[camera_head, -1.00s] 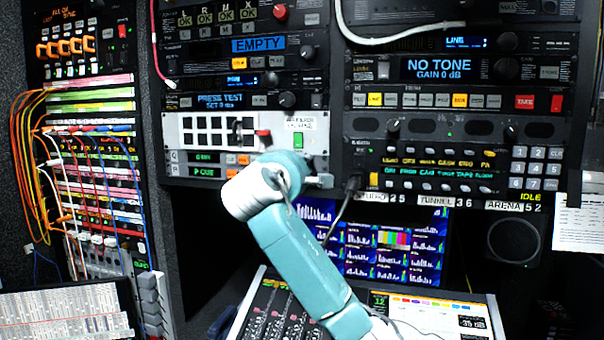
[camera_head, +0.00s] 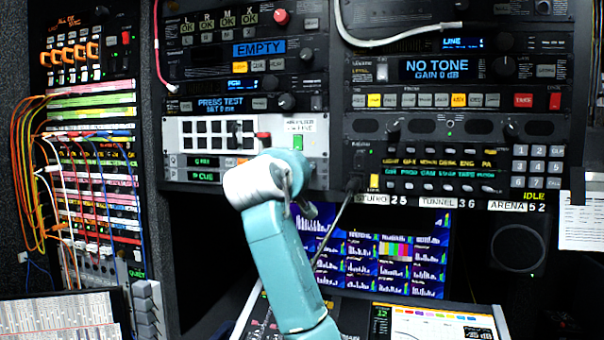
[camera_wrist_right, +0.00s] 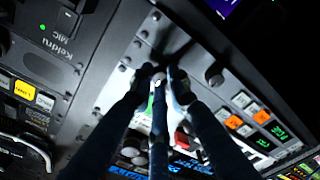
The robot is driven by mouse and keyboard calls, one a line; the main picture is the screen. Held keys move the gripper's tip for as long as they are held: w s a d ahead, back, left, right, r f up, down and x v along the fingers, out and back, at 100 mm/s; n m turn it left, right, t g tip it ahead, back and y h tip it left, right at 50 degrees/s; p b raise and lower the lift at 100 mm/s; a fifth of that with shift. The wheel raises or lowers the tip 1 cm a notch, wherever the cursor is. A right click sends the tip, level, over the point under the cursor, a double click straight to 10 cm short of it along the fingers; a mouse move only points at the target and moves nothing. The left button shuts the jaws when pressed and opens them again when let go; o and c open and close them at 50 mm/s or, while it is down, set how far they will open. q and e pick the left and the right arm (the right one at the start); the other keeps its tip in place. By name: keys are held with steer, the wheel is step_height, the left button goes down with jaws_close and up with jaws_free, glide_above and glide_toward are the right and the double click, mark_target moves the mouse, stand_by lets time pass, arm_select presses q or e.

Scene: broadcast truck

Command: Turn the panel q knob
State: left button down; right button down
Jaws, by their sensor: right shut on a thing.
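The white panel (camera_head: 218,134) is on the left rack in the head view, with narrow Q and P display rows (camera_head: 205,168) under it. My right arm covers the right end of these rows and hides its gripper in that view. In the right wrist view my right gripper (camera_wrist_right: 160,78) is shut on a small pale knob (camera_wrist_right: 158,82) at the panel face. The fingers hide most of this knob. Another dark round knob (camera_wrist_right: 214,75) stands just right of the fingers, apart from them. My left gripper is not in view.
A red switch (camera_head: 263,136) and a green switch (camera_head: 297,142) sit close to my right wrist. A black cable (camera_head: 335,222) hangs just right of my arm. Monitors (camera_head: 385,265) and a mixing desk (camera_head: 433,325) lie below. Patch cords (camera_head: 35,165) hang at left.

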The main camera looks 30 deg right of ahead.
steer(key=shift+f+m, duration=0.25)
steer(key=shift+m, duration=0.45)
steer(key=shift+f+b, duration=0.1)
steer(key=shift+b, duration=0.2)
steer(key=c, duration=1.7)
jaws_free()
steer(key=shift+o, duration=0.2)
steer(key=shift+s, duration=0.1)
steer(key=shift+r, duration=0.2)
steer(key=v, duration=1.2)
steer(key=shift+d+f, duration=0.1)
